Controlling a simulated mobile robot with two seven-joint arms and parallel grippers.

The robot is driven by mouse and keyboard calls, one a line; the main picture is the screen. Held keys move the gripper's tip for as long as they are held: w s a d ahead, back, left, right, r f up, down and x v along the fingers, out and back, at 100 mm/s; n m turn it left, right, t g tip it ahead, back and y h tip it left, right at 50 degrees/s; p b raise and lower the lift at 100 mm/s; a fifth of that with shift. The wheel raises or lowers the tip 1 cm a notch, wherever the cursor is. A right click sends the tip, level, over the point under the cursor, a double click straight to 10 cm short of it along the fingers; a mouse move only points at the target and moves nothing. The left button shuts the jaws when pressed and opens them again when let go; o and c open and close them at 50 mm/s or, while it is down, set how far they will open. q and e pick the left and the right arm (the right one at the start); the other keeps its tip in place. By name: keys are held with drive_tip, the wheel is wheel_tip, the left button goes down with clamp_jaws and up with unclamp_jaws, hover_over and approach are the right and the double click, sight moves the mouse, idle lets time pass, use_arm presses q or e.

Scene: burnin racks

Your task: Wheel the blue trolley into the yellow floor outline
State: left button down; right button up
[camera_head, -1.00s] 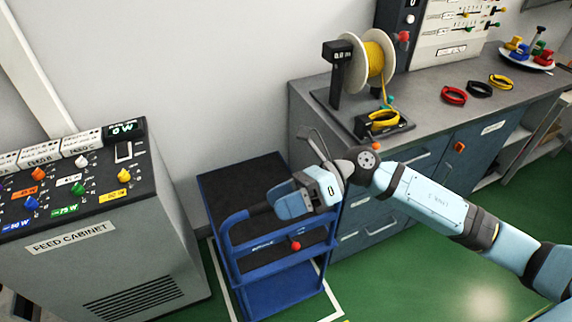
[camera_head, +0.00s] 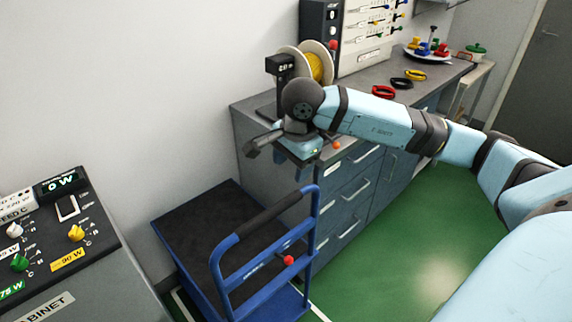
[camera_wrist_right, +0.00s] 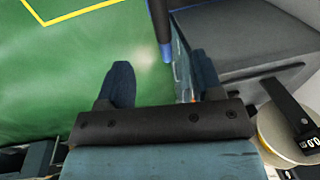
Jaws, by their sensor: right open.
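The blue trolley (camera_head: 312,240) stands in the lower middle of the head view, with a black deck (camera_head: 195,235) and a push handle with a dark grip (camera_head: 268,212). A red knob (camera_head: 288,260) sits on its frame. My right gripper (camera_head: 303,155) is above the handle, apart from it. In the right wrist view, its two fingers (camera_wrist_right: 160,85) are spread with nothing held, and the handle grip (camera_wrist_right: 160,20) shows beyond them. The yellow floor outline (camera_wrist_right: 75,14) shows at the top left of the right wrist view. My left gripper is out of view.
A feed cabinet (camera_head: 90,285) stands left of the trolley. A grey bench with drawers (camera_head: 345,205) stands close at the right, carrying a yellow spool (camera_head: 318,68). White floor lines (camera_head: 318,312) run beside the trolley. Open green floor (camera_head: 420,250) lies right of it.

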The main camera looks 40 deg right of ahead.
sight(286, 200)
drive_tip(key=f, duration=0.4)
drive_tip(key=w+f, duration=0.1)
drive_tip(key=f, duration=0.3)
drive_tip(key=w+f, duration=0.1)
drive_tip(key=f, duration=0.3)
drive_tip(key=shift+a+f, duration=0.1)
drive_tip(key=shift+f, duration=0.25)
drive_tip(key=c, duration=1)
